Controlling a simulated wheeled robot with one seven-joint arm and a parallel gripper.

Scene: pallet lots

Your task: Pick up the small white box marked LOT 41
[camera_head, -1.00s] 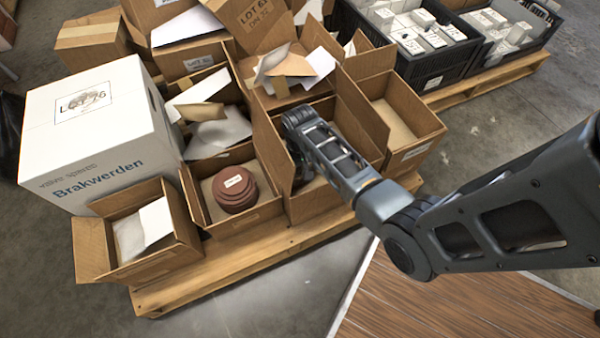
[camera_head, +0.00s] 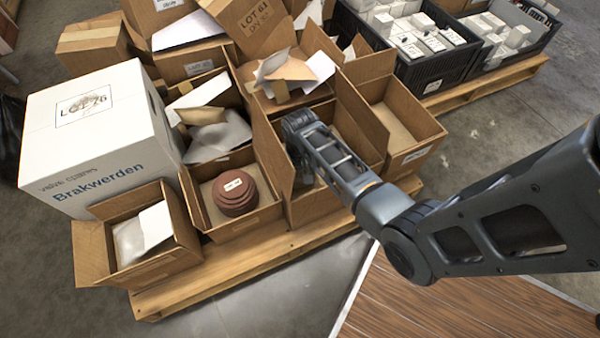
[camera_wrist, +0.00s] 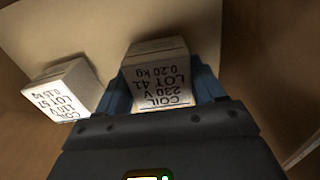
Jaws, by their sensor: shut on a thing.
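The small white box marked LOT 41 (camera_wrist: 158,75) shows in the wrist view, with "COIL 230 V" and "0.20 kg" also printed on it. My gripper (camera_wrist: 163,85) is shut on it, with a blue-grey finger on each side. Another small white box, marked LOT 57 or similar (camera_wrist: 62,90), lies to the left, apart from the gripper. In the head view my gripper reaches down into an open cardboard box (camera_head: 345,128) on the pallet; its fingers and the white boxes are hidden there by my arm and the cardboard walls.
Cardboard walls and flaps surround my gripper. A carton with reddish discs (camera_head: 233,192) stands to the left and a nearly empty carton (camera_head: 398,125) to the right. A large white box (camera_head: 95,135) stands far left. Black crates (camera_head: 440,70) hold several white boxes.

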